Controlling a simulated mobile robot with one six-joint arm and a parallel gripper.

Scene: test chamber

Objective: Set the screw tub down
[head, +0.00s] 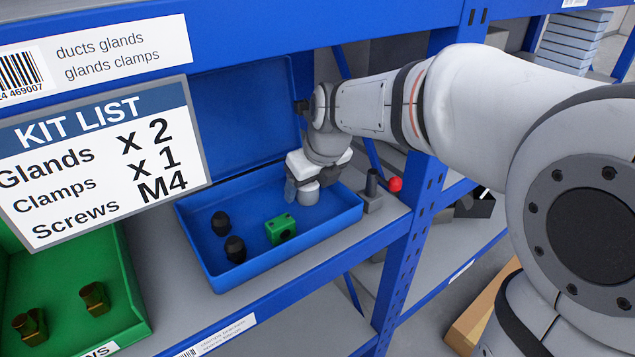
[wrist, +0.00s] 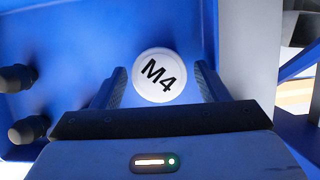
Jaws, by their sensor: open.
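The screw tub (wrist: 158,76) is a small round tub with a white lid marked M4. In the head view the tub (head: 307,193) stands upright inside the blue kit box (head: 335,213), towards its right back part. My gripper (head: 304,186) is low over the box with its fingers around the tub. In the wrist view my gripper (wrist: 160,88) is open, with one finger on each side of the tub and a small gap showing at the right. The tub's underside is hidden.
The blue box also holds two black glands (head: 235,249) and a green clamp (head: 281,229). A kit list sign (head: 100,165) and a green bin (head: 120,290) with brass parts are at the left. A red-knobbed lever (head: 395,185) stands right of the box, near the shelf upright (head: 410,215).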

